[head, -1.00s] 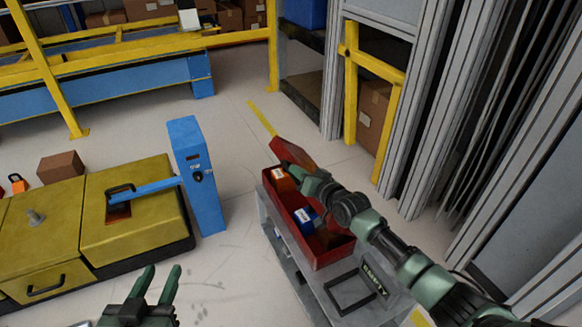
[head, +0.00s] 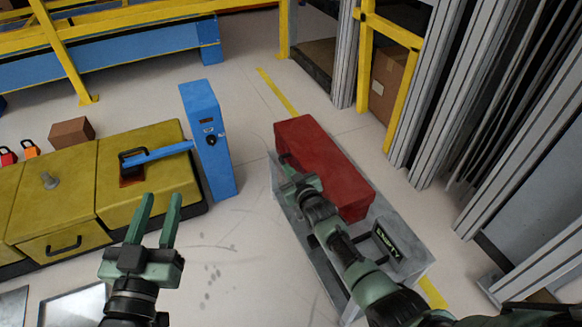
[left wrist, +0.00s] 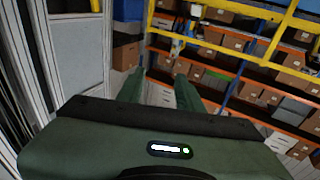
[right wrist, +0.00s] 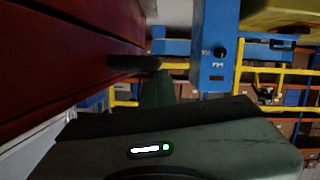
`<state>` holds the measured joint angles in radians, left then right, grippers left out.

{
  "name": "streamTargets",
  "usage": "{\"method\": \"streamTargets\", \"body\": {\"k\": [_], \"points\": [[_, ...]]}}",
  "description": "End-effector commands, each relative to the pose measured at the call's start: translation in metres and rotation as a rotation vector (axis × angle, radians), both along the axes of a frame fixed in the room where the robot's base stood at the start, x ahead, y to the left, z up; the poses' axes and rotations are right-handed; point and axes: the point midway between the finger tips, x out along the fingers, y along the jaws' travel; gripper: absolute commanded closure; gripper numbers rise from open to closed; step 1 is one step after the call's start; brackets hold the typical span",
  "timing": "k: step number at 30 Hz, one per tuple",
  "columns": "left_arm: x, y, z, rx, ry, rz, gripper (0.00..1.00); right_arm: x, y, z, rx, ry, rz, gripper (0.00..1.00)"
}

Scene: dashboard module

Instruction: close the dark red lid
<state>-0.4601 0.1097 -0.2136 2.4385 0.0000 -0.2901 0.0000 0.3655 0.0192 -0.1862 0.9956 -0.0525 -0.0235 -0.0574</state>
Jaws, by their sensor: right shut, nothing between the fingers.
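The dark red lid (head: 326,158) lies down flat over the red box on the grey bench, and the box's inside is hidden. In the right wrist view the red surface (right wrist: 60,50) fills the upper left, with a dark handle-like piece jutting from it. My right gripper (head: 287,162) is at the box's near left side, close against it; its fingers are together and hold nothing. In the right wrist view its fingers (right wrist: 156,88) are beside the red wall. My left gripper (head: 160,212) is open and empty over the floor, left of the bench; its two fingers (left wrist: 158,85) stand apart.
The grey bench (head: 330,258) carries a black-framed part with a label at its front end. A blue post (head: 212,140) with a blue arm stands left, beside yellow cabinets (head: 60,200). Grey upright panels stand at right.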

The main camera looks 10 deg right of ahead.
Motion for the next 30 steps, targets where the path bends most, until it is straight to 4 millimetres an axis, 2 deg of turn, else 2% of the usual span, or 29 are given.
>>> {"method": "streamTargets", "body": {"k": [7, 23, 26, 30], "points": [[-0.002, -0.002, 0.017, -0.025, -0.091, -0.005, 0.64, -0.001, 0.001, -0.009, -0.033, -0.002, -0.001, 1.00], [-0.002, -0.002, 0.018, -0.023, -0.090, -0.005, 0.64, -0.002, 0.000, -0.011, -0.036, 0.004, -0.002, 1.00], [-0.001, -0.001, 0.008, -0.009, -0.035, -0.002, 0.64, -0.002, 0.000, -0.008, -0.036, 0.004, -0.002, 1.00], [-0.001, 0.003, -0.017, 0.026, 0.101, 0.006, 0.64, -0.001, 0.000, 0.001, -0.037, 0.001, -0.002, 1.00]]}}
